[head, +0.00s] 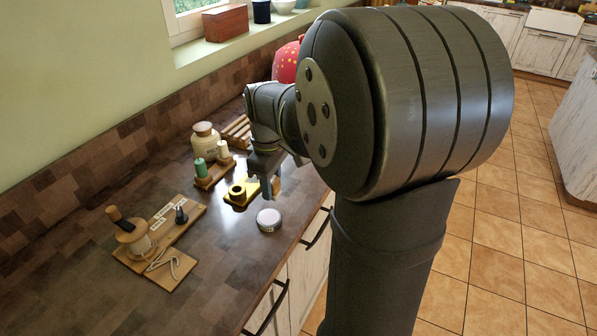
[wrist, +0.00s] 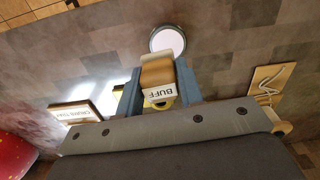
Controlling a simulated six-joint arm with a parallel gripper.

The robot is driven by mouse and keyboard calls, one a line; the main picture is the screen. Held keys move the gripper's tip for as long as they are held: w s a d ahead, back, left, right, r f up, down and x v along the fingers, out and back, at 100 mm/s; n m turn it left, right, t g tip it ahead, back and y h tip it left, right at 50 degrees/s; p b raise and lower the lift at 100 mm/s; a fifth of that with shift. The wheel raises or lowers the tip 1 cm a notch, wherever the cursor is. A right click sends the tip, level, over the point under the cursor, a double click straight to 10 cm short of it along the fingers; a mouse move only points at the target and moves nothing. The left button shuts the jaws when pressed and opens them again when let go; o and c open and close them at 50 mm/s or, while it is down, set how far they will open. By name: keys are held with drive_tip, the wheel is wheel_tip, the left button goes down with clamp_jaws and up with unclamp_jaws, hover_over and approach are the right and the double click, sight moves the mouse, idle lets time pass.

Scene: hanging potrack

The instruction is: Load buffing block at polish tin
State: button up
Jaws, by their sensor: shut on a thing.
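My gripper (head: 266,184) is shut on the buffing block (wrist: 158,74), a tan block with a white face marked "BUFF". In the wrist view the block sits between the two blue-grey fingers of the gripper (wrist: 158,88). In the head view only a small brown part of the block (head: 276,185) shows beside the fingers. The polish tin (head: 269,219), round with a pale top and dark rim, stands on the counter in front of the gripper. In the wrist view the tin (wrist: 168,40) appears just beyond the block, its near edge partly covered. I cannot tell their height gap.
A yellow tray (head: 231,203) with a round black-and-yellow item stands left of the gripper. Behind are a wooden stand (head: 215,177) with green and cream spools and a jar (head: 204,140). A wooden board (head: 186,233) with tools lies at left. The counter's front edge is right of the tin.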

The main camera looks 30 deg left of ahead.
sight(269, 217)
drive_tip(key=shift+s+a+f, duration=0.2)
drive_tip(key=shift+s+a, duration=0.1)
drive_tip(key=shift+s, duration=0.3)
drive_tip(key=shift+f, duration=2.9)
drive_tip(key=shift+f, duration=0.6)
drive_tip(key=shift+r, duration=3.6)
drive_tip(key=shift+w+f, duration=0.1)
